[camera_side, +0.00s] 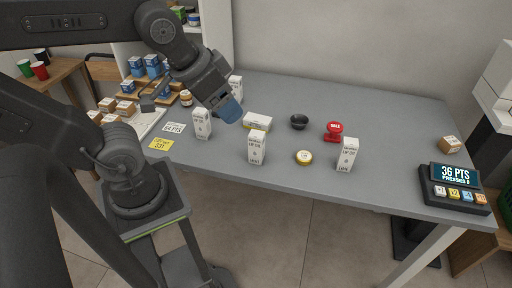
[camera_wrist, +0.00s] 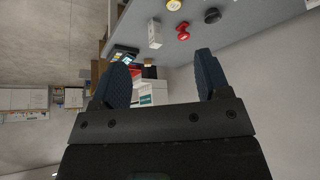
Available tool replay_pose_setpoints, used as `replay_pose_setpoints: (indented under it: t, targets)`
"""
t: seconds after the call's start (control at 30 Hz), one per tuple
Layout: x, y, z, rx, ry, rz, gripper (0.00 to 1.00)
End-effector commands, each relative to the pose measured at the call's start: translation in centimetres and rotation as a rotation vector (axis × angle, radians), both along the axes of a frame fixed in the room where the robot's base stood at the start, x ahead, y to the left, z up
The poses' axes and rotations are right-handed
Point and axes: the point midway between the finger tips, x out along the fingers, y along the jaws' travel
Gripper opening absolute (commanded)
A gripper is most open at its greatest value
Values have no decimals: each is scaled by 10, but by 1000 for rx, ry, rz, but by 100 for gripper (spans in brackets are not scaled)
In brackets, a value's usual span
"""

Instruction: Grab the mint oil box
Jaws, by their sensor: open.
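Several white boxes with dark print stand on the grey table: one at the left (camera_side: 202,124), one in the middle front (camera_side: 257,147), one at the right (camera_side: 347,154) and one at the back (camera_side: 236,84), partly hidden by my gripper. The print is too small to tell which is the mint oil box. My gripper (camera_side: 228,109) is open and empty with blue fingers, above the table between the left box and the lying box. In the wrist view my gripper (camera_wrist: 162,62) points past the table, with one white box (camera_wrist: 155,33) beyond the fingers.
A keypad display (camera_side: 454,187) and a small brown box (camera_side: 449,144) are at the right. Yellow (camera_side: 160,144) and white cards lie at the left. The table's back right is clear.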

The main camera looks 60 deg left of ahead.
Motion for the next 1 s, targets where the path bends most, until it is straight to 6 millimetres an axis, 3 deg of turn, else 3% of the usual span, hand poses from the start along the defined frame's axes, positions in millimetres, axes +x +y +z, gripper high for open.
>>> replay_pose_setpoints:
  t: [0.63, 0.77, 1.0]
  targets:
    - [5, 3, -3, 0, 11, 32, 74]
    - [25, 16, -18, -4, 48, 171, 74]
    - [73, 52, -69, -13, 96, 531, 74]
